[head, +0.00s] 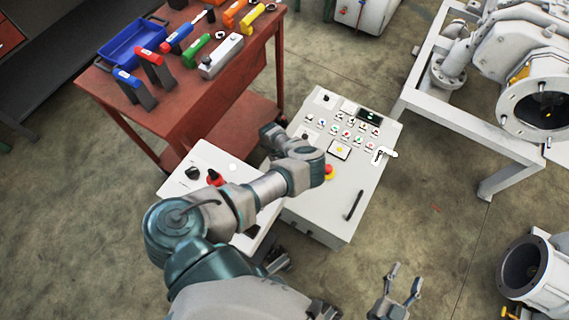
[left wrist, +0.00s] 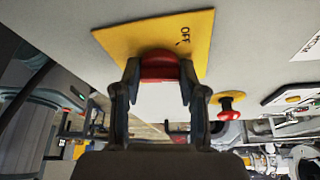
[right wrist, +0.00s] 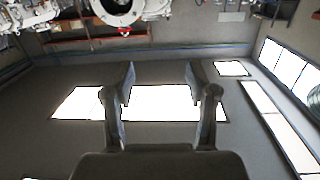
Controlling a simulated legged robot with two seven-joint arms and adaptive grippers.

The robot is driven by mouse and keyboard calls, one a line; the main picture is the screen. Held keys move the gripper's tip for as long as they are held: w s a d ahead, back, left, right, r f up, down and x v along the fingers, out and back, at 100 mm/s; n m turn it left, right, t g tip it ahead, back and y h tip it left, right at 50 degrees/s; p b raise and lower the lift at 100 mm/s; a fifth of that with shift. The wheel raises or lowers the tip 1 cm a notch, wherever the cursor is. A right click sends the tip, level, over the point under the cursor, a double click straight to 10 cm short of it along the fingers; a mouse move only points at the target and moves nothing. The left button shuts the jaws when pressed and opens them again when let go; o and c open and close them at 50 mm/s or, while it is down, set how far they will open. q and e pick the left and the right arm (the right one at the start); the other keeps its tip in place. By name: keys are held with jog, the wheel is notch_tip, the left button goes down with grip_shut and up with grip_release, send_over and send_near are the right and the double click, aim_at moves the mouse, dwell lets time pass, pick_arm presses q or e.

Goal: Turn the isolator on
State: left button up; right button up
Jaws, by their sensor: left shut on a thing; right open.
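The isolator shows in the left wrist view as a red knob (left wrist: 160,66) on a yellow plate (left wrist: 118,40). The word OFF is printed on the plate, above and right of the knob. My left gripper (left wrist: 158,80) is shut on the red knob, with one finger on each side. In the head view my left arm covers the knob and the left gripper's fingers. The grey control cabinet (head: 315,212) stands beside that arm. My right gripper (head: 404,280) is open and empty at the lower right of the head view, apart from the cabinet.
A red emergency stop (head: 328,172) sits on the cabinet top near my left arm. Buttons, a display (head: 369,116) and a black handle (head: 353,204) are also there. A red tool cart (head: 225,100) stands behind left. White pump machinery (head: 500,60) is at right.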

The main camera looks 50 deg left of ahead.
pick_arm(q)
jog(key=shift+w+r+m+g, duration=0.1)
jog(key=shift+w+m+g, duration=0.2)
jog(key=shift+m, duration=0.5)
jog(key=o, duration=1.1)
jog(key=shift+s, duration=0.15)
jog(key=shift+o, duration=0.2)
jog(key=v, duration=1.1)
jog(key=shift+a+r, duration=0.2)
jog(key=shift+r, duration=0.15)
jog(key=shift+c, duration=0.2)
